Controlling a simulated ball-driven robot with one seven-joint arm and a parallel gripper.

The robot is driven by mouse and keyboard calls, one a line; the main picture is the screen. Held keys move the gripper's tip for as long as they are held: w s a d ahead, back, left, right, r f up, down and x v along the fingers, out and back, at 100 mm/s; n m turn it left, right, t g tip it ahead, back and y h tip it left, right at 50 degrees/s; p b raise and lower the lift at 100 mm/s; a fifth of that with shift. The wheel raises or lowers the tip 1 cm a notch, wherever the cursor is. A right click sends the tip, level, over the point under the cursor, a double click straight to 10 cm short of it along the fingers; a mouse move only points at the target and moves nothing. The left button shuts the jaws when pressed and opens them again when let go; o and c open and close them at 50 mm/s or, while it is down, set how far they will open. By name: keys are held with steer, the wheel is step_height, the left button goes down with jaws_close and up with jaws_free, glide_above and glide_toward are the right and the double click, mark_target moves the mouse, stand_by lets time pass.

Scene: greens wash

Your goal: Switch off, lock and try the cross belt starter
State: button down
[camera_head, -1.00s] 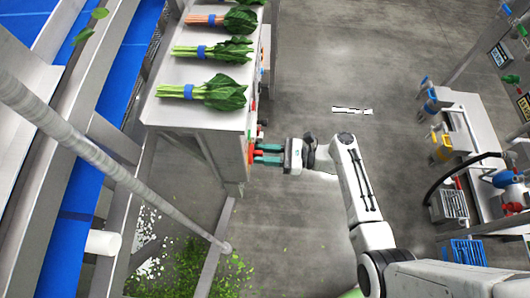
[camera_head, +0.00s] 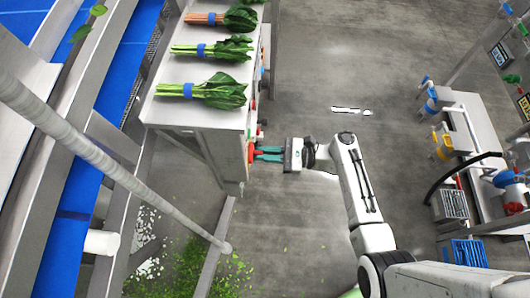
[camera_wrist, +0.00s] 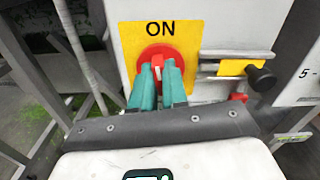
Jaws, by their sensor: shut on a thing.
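The starter's red rotary switch (camera_wrist: 150,52) sits on a yellow plate (camera_wrist: 188,32) marked ON, on a pale grey cabinet face. My gripper (camera_wrist: 159,70) has its two teal fingers shut on the switch's red handle, which looks about upright, towards the ON word. The fingers hide the lower part of the switch. In the head view, my gripper (camera_head: 257,153) reaches left to the red switch (camera_head: 251,153) on the side of the bench. A sliding bolt with a black knob (camera_wrist: 262,78) is right of the switch. No padlock is clearly visible.
Bunched greens (camera_head: 205,91) lie on the bench top (camera_head: 180,112) above the switch. A blue belt (camera_head: 70,210) and a slanting grey pole run at left. A stand with coloured items (camera_head: 475,125) is at right. The floor between is clear.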

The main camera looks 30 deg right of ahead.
steer(key=shift+s+a+f+n+b, duration=0.1)
steer(key=shift+n+b, duration=1.3)
steer(key=shift+n, duration=1.25)
steer(key=shift+s+f+n+b, duration=0.1)
steer(key=shift+n+b, duration=1.25)
steer(key=shift+n, duration=1.25)
steer(key=shift+a+f+n+b, duration=0.1)
steer(key=shift+n+b, duration=1.3)
steer(key=shift+n, duration=1.55)
steer(key=c, duration=1.1)
jaws_free()
steer(key=shift+c, duration=0.2)
steer(key=shift+d, duration=0.15)
steer(key=b+v, duration=0.1)
steer(key=v, duration=0.9)
steer(key=shift+s+d+b, duration=0.2)
steer(key=shift+d+b, duration=0.05)
steer(key=shift+b, duration=0.05)
